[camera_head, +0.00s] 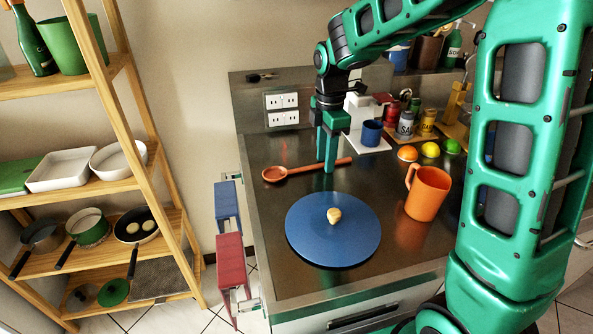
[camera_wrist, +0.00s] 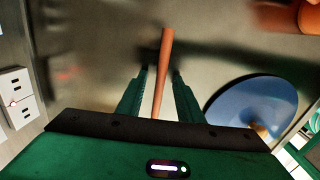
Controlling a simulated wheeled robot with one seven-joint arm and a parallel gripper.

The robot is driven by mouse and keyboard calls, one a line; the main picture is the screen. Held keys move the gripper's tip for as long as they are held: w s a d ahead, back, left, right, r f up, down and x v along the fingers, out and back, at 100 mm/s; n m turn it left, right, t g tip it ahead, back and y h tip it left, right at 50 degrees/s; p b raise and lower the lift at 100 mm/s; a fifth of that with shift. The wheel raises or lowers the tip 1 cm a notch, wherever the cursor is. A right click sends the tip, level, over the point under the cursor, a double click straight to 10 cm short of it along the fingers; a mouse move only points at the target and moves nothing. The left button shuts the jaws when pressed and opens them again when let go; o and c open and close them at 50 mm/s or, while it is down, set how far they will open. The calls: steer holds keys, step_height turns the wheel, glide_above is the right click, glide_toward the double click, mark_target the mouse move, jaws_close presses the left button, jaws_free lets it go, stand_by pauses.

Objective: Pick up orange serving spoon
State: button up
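The orange serving spoon (camera_head: 298,171) lies on the dark metal countertop, its round bowl at the left and its handle running right. My gripper (camera_head: 328,168) points down over the handle, near its right end. In the wrist view, the orange handle (camera_wrist: 163,75) runs between the two green fingers of my gripper (camera_wrist: 161,70), with a gap on each side. The fingers are open and not closed on it. The spoon's bowl is hidden in the wrist view. I cannot tell the exact height of the fingertips above the counter.
A blue round plate (camera_head: 310,235) with a small tan item (camera_head: 334,215) is in front of the spoon. An orange mug (camera_head: 428,193) stands to the right. A blue cup (camera_head: 371,133), jars (camera_head: 405,122) and round fruits (camera_head: 407,153) are behind. A wooden shelf (camera_head: 130,95) stands left.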

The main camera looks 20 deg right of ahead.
jaws_close()
stand_by(0.3)
steer(key=shift+r, duration=0.25)
steer(key=r, duration=0.4)
steer(key=shift+a, duration=0.2)
steer(key=s+a+r, duration=0.5)
steer(key=a+r, duration=0.1)
steer(key=a, duration=0.3)
steer(key=shift+s+a+r, duration=0.25)
steer(key=shift+a, duration=0.15)
